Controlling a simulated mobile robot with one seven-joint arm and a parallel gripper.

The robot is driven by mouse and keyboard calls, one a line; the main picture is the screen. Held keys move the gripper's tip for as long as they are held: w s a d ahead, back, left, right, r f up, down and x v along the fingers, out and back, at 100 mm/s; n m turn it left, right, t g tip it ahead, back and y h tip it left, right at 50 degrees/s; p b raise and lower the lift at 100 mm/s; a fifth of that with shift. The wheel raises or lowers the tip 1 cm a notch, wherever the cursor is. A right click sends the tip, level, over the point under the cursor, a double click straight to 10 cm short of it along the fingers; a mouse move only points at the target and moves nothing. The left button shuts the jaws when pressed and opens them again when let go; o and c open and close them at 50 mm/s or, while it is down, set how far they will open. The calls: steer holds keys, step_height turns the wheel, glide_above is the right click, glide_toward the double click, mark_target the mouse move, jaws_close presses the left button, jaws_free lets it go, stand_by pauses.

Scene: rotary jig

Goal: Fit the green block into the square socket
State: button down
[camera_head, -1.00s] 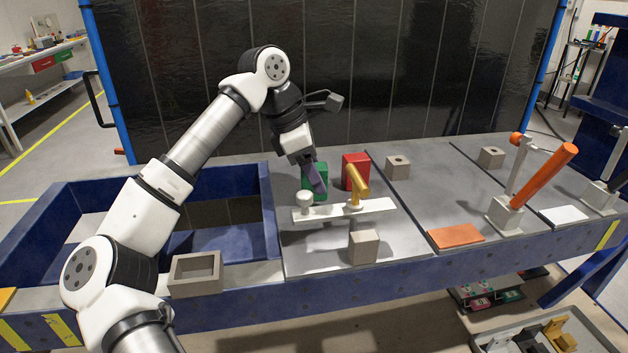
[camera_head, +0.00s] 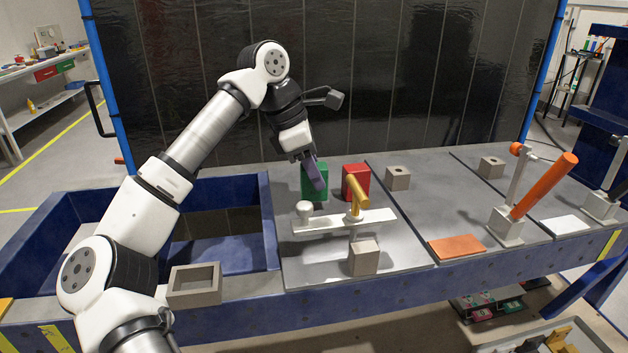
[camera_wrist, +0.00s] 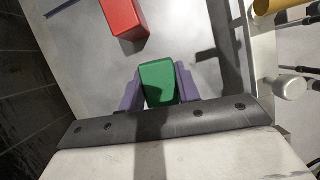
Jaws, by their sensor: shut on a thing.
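The green block (camera_head: 315,183) is at the back of the near grey plate, left of the red block. My gripper (camera_head: 312,172) reaches down to it from above. In the wrist view the green block (camera_wrist: 159,84) sits between both purple fingers, which are shut on it. Its underside and any gap to the plate are hard to judge. A grey open-topped box with a square opening (camera_head: 194,298), which looks like the square socket, stands at the bench's front edge, left of the plate. It looks empty.
The red block (camera_head: 362,178) stands close right of the green one. A white bar (camera_head: 335,224) with a yellow handle (camera_head: 356,194) and white knob lies in front. A grey block (camera_head: 363,258) stands nearer. A blue-walled bin (camera_head: 270,225) is left of the plate.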

step_height(320, 180, up, 24)
steer(key=p, duration=0.4)
steer(key=shift+p, duration=0.35)
